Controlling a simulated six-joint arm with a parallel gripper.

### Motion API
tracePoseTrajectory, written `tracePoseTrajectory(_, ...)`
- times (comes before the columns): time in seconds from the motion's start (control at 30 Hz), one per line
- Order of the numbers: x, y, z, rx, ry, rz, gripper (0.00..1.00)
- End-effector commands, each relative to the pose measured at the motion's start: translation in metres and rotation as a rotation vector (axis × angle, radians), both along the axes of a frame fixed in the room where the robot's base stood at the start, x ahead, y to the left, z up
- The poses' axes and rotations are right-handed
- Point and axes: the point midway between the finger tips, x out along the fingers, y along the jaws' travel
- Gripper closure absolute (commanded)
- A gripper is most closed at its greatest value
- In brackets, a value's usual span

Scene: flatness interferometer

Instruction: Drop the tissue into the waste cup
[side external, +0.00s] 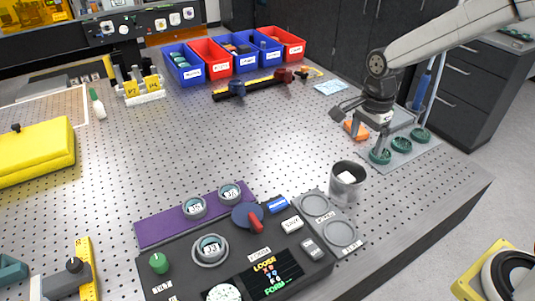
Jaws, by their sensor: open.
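The waste cup (338,194) is a grey metal cup standing upright on the perforated table, right of centre. A small white piece (347,178), which looks like the tissue, shows at the cup's mouth; I cannot tell how deep it sits. My gripper (367,144) is open, above and to the right of the cup and clear of it. Its fingers point down near an orange block (356,130) and a grey tray with green round pieces (402,145). I see nothing held between the fingers.
A control panel (235,260) with knobs and a display lies in front of the cup, with a grey two-recess plate (331,222) beside it. Blue and red bins (219,72) stand at the back. A pale sheet (330,87) lies behind my gripper. The table's middle is clear.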

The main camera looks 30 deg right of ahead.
Motion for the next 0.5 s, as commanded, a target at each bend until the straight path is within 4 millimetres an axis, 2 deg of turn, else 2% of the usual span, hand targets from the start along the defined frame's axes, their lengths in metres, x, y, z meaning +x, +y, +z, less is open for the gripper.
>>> tracePoseTrajectory(0.3, 0.0, 0.0, 0.042, 0.0, -0.003, 0.0, 0.05)
tracePoseTrajectory(0.5, 0.0, 0.0, 0.056, 0.0, -0.001, 0.0, 0.05)
